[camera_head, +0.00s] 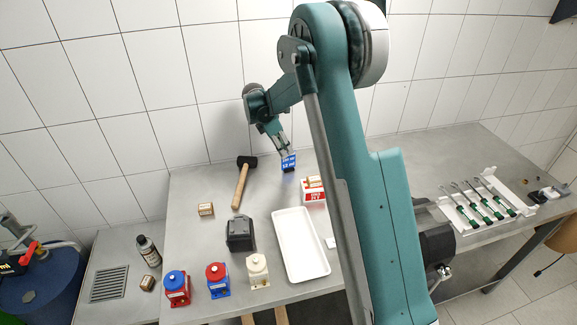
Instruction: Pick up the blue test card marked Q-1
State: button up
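A small blue card (289,161) with white lettering is near the back of the grey workbench. The lettering is too small to read surely as Q-1. My gripper (285,150) points down at the card, with its fingertips at the card's top edge. I cannot tell whether the fingers are closed on the card or only beside it, or whether the card touches the bench. My arm hides part of the bench to the right.
A hammer (241,183) lies left of the card. A red-and-white box (313,188) and a white tray (279,228) are nearer the front. A black block (240,234) and several pumps, including a white one (258,270), stand front left. A screwdriver rack (519,192) is right.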

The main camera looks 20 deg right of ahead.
jog(key=shift+d+f, duration=0.1)
jog(key=shift+f, duration=0.2)
jog(key=shift+f, duration=0.1)
send_over(288, 167)
jog(key=shift+w+d+f, duration=0.1)
jog(key=shift+d+f, duration=0.05)
jog(key=shift+f, duration=2.15)
jog(key=shift+c, duration=0.7)
grip_shut()
